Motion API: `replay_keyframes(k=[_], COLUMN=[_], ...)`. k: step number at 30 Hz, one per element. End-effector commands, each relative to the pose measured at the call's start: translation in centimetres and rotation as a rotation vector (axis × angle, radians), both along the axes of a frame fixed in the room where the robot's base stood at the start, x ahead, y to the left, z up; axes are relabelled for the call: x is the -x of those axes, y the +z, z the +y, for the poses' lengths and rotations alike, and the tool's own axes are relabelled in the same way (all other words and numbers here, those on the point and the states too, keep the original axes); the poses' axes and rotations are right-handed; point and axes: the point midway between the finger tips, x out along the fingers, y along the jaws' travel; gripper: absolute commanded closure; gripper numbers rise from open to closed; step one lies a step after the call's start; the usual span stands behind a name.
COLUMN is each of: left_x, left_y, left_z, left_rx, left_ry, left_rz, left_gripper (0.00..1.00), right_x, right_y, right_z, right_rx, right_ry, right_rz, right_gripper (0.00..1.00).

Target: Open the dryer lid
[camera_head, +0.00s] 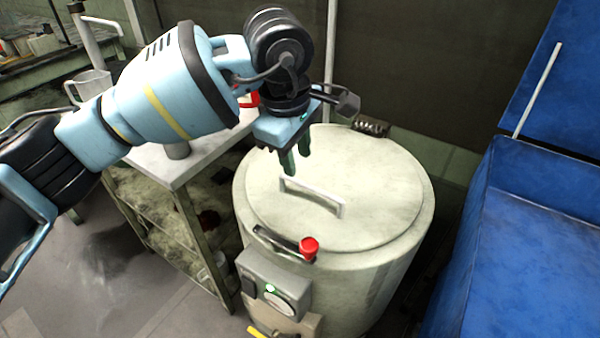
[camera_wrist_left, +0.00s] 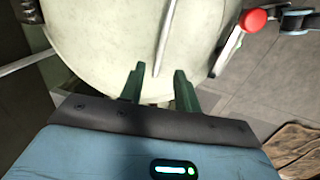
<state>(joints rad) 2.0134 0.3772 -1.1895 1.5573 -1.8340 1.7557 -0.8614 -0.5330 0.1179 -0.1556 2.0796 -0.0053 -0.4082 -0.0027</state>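The dryer (camera_head: 375,270) is a pale, round drum with its lid (camera_head: 380,195) lying flat and closed on top. A light bar handle (camera_head: 312,197) stands on the lid. It also shows in the left wrist view as a thin bar (camera_wrist_left: 164,38). A latch (camera_head: 280,241) with a red knob (camera_head: 309,246) sits at the front rim. My left gripper (camera_head: 288,166) points down above the lid, just behind the handle's left end. Its two green fingers are apart and nothing is between them in the left wrist view (camera_wrist_left: 158,85). My right gripper is not in view.
A metal table (camera_head: 165,165) with shelves stands to the left of the dryer. A large blue bin (camera_head: 540,240) with a raised blue panel is close on the right. A hinge (camera_head: 370,127) is at the lid's back edge, near a dark wall.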

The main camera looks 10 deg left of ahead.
Motion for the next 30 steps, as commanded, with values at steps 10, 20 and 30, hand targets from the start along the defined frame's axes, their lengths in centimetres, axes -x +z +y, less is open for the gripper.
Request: replay_keyframes(k=[10,20,30], left_x=[-0.8,-1.0,-1.0], left_y=[-4.8,-5.6,-5.6], left_z=[-0.4,-0.5,-0.5], left_rx=[0.001,0.001,0.001], left_ry=[-0.001,-0.001,-0.001], left_rz=[0.003,0.000,0.000], left_gripper=[0.67,0.67,1.00], right_x=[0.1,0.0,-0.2], right_y=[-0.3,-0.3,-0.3], right_z=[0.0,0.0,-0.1], right_rx=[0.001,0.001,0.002], right_ry=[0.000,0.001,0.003], right_rz=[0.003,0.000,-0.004], right_gripper=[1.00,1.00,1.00])
